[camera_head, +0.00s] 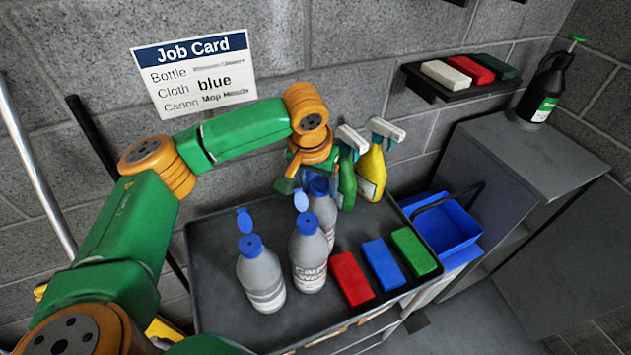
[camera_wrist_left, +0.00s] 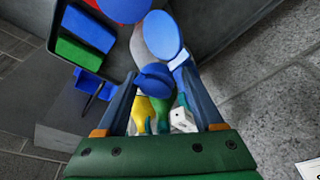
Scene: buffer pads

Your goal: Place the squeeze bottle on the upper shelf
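Three grey squeeze bottles with blue caps stand upright on the dark cart top (camera_head: 215,262): a front left bottle (camera_head: 262,279), a middle bottle (camera_head: 309,258) and a back bottle (camera_head: 327,215). The front two have raised blue lids. My left gripper (camera_head: 304,180) is over the back bottle. In the left wrist view the open fingers (camera_wrist_left: 158,84) stand on either side of a blue cap (camera_wrist_left: 154,77), apparently the back bottle's; contact is unclear. A dark wall shelf (camera_head: 424,88) at the upper right holds white, red and green blocks. My right gripper is out of view.
Yellow (camera_head: 372,175) and green (camera_head: 347,185) spray bottles stand close behind the back bottle. Red (camera_head: 352,279), blue (camera_head: 383,265) and green (camera_head: 413,252) blocks lie at the right. A blue bin (camera_head: 446,225) is beside the cart.

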